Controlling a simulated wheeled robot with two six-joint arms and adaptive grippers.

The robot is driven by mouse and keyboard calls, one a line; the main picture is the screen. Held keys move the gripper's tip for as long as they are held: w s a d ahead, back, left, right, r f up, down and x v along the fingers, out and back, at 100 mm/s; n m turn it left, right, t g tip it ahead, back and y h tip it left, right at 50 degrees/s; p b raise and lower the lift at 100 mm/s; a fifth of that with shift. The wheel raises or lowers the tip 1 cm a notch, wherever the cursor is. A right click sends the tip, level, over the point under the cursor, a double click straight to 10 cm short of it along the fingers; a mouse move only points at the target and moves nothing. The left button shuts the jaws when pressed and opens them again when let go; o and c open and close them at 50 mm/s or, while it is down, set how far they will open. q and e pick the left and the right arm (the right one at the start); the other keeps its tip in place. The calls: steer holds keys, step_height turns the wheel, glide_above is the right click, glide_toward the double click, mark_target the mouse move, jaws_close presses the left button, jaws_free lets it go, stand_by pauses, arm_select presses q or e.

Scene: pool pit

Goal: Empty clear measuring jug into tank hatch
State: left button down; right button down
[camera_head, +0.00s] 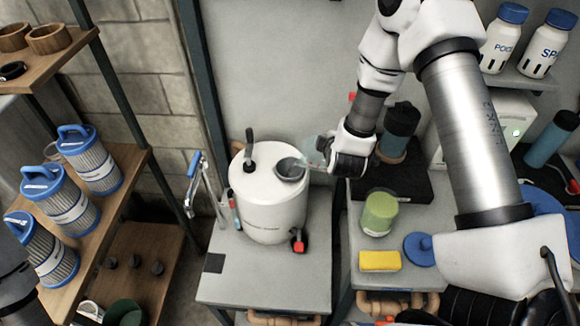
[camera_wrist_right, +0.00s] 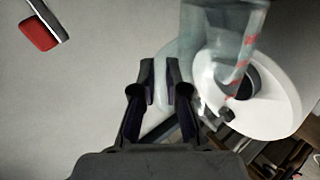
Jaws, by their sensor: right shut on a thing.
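The white round tank (camera_head: 268,208) stands on a grey bench in the head view. Its round hatch (camera_head: 290,170) is open and dark inside, at the tank top's right side; the hatch also shows in the right wrist view (camera_wrist_right: 246,82). My right gripper (camera_head: 330,152) is shut on the clear measuring jug (camera_head: 314,150), just right of the hatch. In the right wrist view the jug (camera_wrist_right: 225,45), with red markings, is tilted and overlaps the hatch; its handle lies between the fingers (camera_wrist_right: 160,82). Whether liquid is flowing is unclear. My left gripper is out of view.
A dark upright handle (camera_head: 249,150) rises from the tank top. A red-handled valve (camera_head: 298,242) is at its lower front. Blue-capped filter cartridges (camera_head: 90,160) stand on the left shelf.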

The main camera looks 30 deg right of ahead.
mark_target(314, 136)
steer(key=shift+w+a+r, duration=0.2)
steer(key=shift+a+r, duration=0.05)
steer(key=shift+a, duration=0.1)
steer(key=shift+w+a+r+n+g+h+p, duration=0.55)
steer(key=shift+a+p, duration=0.2)
steer(key=shift+p, duration=1.15)
steer(key=shift+w+a+r+n+h+p, duration=0.4)
steer(key=shift+a+p, duration=0.2)
steer(key=shift+p, duration=0.45)
